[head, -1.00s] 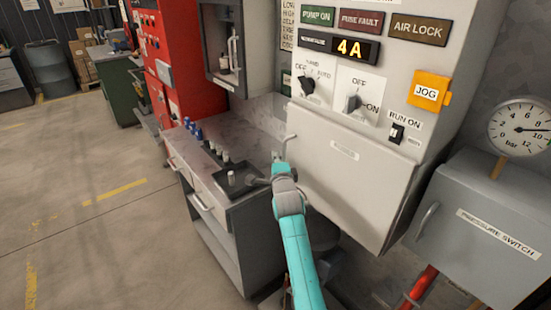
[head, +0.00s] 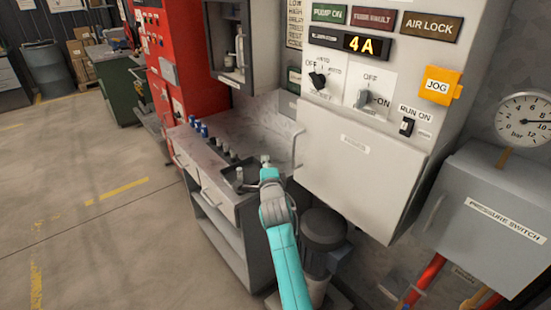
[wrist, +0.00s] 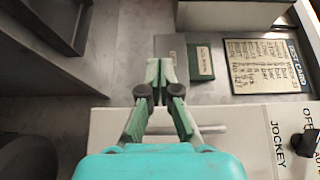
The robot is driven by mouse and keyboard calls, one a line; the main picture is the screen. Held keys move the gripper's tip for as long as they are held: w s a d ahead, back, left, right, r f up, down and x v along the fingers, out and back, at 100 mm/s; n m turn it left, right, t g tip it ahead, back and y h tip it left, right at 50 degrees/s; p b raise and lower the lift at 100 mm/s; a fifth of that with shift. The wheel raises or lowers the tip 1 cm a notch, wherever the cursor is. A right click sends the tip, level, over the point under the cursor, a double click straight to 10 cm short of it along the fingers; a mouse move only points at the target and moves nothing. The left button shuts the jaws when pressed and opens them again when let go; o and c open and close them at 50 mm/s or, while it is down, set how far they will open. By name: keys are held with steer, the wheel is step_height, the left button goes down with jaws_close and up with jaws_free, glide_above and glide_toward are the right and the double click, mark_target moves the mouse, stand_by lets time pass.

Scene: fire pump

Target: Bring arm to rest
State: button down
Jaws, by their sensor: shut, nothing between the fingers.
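My gripper (wrist: 158,72) is shut and empty, its green fingertips together in the wrist view. In the head view my gripper (head: 265,160) is at the end of my teal arm, in front of the grey workbench and left of the control panel's lower white box. In the wrist view a pale bar-like handle lies across behind the fingers. I cannot tell whether the fingers touch anything.
The control panel (head: 345,190) has a display reading 4A, two selector knobs and an orange JOG tag (head: 441,85). A workbench (head: 225,160) with several small items stands at its left. A pressure switch box (head: 490,215) and gauge (head: 530,122) stand right. The floor (head: 90,220) at left is clear.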

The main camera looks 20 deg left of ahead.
steer(key=s+a, duration=0.3)
steer(key=s, duration=0.2)
steer(key=s+d+f+n+h, duration=0.1)
steer(key=s+d+f+n, duration=0.1)
steer(key=s+d+f, duration=0.45)
steer(key=s+d+f+n, duration=0.1)
steer(key=s+d+f, duration=0.2)
steer(key=d+f, duration=0.65)
steer(key=s+d+f+n+h, duration=0.1)
steer(key=s+d+f+n, duration=0.1)
steer(key=s+d+f, duration=0.4)
steer(key=s+d+f+n+h, duration=0.1)
steer(key=s+d+f+n, duration=0.15)
steer(key=s+d, duration=0.65)
steer(key=s+d+n+g+h, duration=0.1)
steer(key=s+d, duration=0.4)
steer(key=s, duration=0.5)
steer(key=s+d+n+h, duration=0.1)
steer(key=s+d, duration=0.3)
steer(key=s, duration=0.7)
steer(key=s+d+r+n+h, duration=0.1)
steer(key=s+d+r, duration=0.1)
steer(key=s+r, duration=0.4)
steer(key=s+d+r+n+h, duration=0.1)
steer(key=s+d+r+n, duration=0.1)
steer(key=s+r, duration=0.4)
steer(key=s, duration=0.3)
steer(key=shift+s+d+g+h, duration=0.2)
steer(key=shift+d+g+h, duration=0.1)
steer(key=shift+d, duration=0.05)
